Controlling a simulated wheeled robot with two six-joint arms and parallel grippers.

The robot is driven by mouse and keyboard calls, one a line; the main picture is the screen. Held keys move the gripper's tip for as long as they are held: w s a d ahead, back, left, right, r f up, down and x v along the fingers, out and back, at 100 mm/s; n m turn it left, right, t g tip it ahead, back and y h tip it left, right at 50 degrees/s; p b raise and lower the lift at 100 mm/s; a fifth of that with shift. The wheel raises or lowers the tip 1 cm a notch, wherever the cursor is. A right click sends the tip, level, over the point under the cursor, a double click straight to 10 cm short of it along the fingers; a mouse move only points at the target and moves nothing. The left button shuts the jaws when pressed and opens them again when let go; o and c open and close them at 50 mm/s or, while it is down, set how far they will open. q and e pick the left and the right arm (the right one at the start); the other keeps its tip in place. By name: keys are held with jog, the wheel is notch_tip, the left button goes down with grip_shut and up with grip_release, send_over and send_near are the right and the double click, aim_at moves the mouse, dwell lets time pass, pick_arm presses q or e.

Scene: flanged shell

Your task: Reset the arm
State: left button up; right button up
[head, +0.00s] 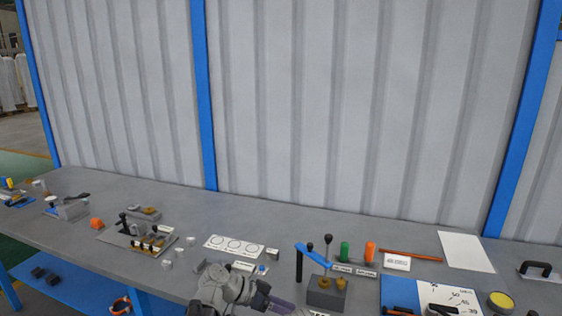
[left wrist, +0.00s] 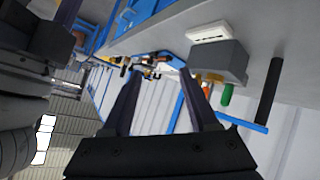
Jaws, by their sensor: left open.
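My left arm comes up from the bottom edge in the head view, grey and bent over the workbench. My left gripper (head: 284,304) points right, low beside a grey block, its dark purple-tinted fingers partly cut off by the frame. In the left wrist view the two dark fingers (left wrist: 160,72) stand apart, with nothing seen held between them. My right gripper is in neither view.
A grey block (head: 326,293) with brass pieces and a blue-barred stand (head: 299,265) are close to the gripper. Green (head: 344,251) and orange (head: 369,252) cylinders stand behind. A ring-marked card (head: 235,245) lies behind the arm. A blue-framed corrugated wall (head: 330,110) closes the back.

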pick_arm(q)
jog(key=s+a+f+n+g+y, duration=0.25)
jog(key=s+f+y, duration=0.35)
jog(key=s+f, duration=0.3)
jog(key=s+a+f+n+t+y, duration=0.1)
jog(key=s+a+n+y, duration=0.4)
jog(key=y, duration=0.1)
jog(key=shift+s+a+y, duration=0.4)
